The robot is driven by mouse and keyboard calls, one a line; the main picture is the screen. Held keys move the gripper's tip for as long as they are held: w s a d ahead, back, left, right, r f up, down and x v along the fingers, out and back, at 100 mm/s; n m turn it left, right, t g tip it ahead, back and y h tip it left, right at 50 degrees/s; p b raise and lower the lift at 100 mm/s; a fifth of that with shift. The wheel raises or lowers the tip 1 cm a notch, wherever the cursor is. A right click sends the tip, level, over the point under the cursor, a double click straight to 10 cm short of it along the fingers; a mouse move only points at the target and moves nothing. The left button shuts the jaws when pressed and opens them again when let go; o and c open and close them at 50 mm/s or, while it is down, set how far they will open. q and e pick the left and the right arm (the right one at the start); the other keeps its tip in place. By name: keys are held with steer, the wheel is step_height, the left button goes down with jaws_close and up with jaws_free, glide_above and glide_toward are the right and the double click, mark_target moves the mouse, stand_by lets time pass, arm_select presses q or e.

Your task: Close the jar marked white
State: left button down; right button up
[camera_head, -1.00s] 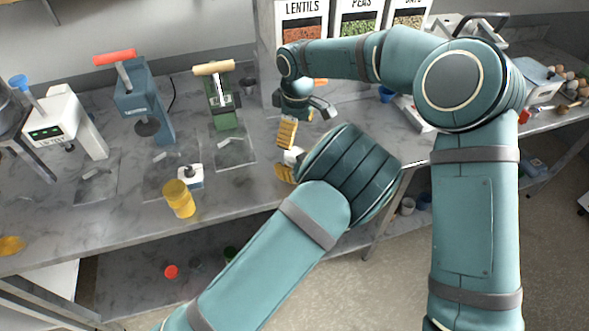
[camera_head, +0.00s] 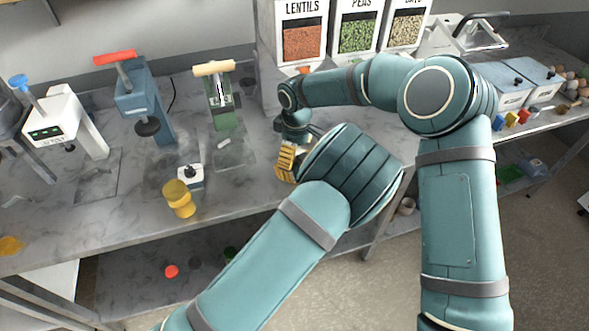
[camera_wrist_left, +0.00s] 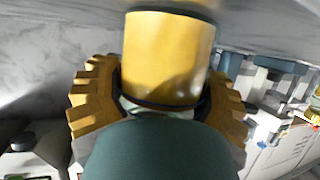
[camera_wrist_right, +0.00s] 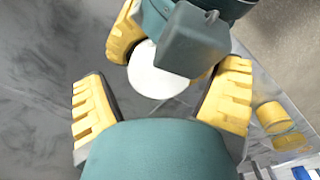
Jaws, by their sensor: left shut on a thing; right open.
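A white round disc (camera_wrist_right: 158,78), seen from above in the right wrist view, sits between the fingers of my left gripper; it looks like the top of the jar marked white. Whether it is a lid or the jar itself is unclear, and no marking is readable. My left wrist hides the jar in the head view.
A yellow cup-shaped item (camera_head: 179,198) and a small white device (camera_head: 190,176) stand left on the marble counter (camera_head: 120,215). Several presses, including a green one (camera_head: 223,105), stand behind. Food dispensers (camera_head: 302,38) are at the back. Free counter lies around the yellow item.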

steer(key=shift+c, duration=0.4)
steer(key=c, duration=1.3)
steer(key=shift+o, duration=0.2)
steer(key=shift+d+f+m, duration=0.15)
steer(key=shift+f+m, duration=0.05)
steer(key=shift+m, duration=1.4)
steer(key=shift+s, duration=0.1)
steer(key=o, duration=1.2)
steer(key=shift+c, duration=0.2)
steer(key=shift+r, duration=0.1)
steer(key=shift+r, duration=0.1)
